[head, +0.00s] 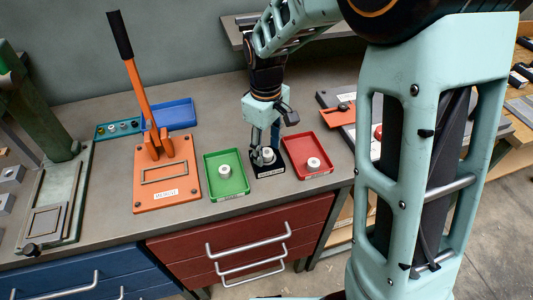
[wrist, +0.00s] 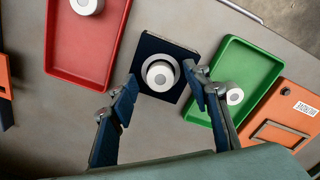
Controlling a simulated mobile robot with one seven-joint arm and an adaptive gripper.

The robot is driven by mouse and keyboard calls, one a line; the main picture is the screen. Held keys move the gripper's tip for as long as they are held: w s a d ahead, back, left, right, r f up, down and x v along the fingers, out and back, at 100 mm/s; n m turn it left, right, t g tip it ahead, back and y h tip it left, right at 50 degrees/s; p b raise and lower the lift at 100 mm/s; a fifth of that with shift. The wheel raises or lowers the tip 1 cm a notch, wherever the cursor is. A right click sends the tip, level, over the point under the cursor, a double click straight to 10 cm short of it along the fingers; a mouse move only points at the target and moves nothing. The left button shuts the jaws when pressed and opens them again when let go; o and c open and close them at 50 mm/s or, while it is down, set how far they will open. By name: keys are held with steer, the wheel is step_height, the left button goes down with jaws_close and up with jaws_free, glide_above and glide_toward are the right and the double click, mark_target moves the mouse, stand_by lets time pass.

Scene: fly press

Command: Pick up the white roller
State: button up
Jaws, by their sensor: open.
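A white roller (wrist: 160,75) stands upright in a round holder on a small dark square base (wrist: 180,51). The same roller (head: 267,154) shows in the head view, partly hidden by my gripper. My gripper (wrist: 161,80) is open and points down over this roller, one finger on each side, apart from it. A similar white roller (head: 224,170) is in the green tray (head: 238,191), left of the base. Another (head: 313,163) is in the red tray (head: 322,175), right of the base.
An orange lever press (head: 167,196) stands left of the green tray, its tall handle raised. Behind it are a blue tray (head: 178,113) and a teal rack (head: 113,130) with small parts. A green machine (head: 45,110) stands far left. The grey bench is clear in front.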

steer(key=shift+f, duration=0.1)
steer(key=shift+c, duration=0.3)
steer(key=c, duration=1)
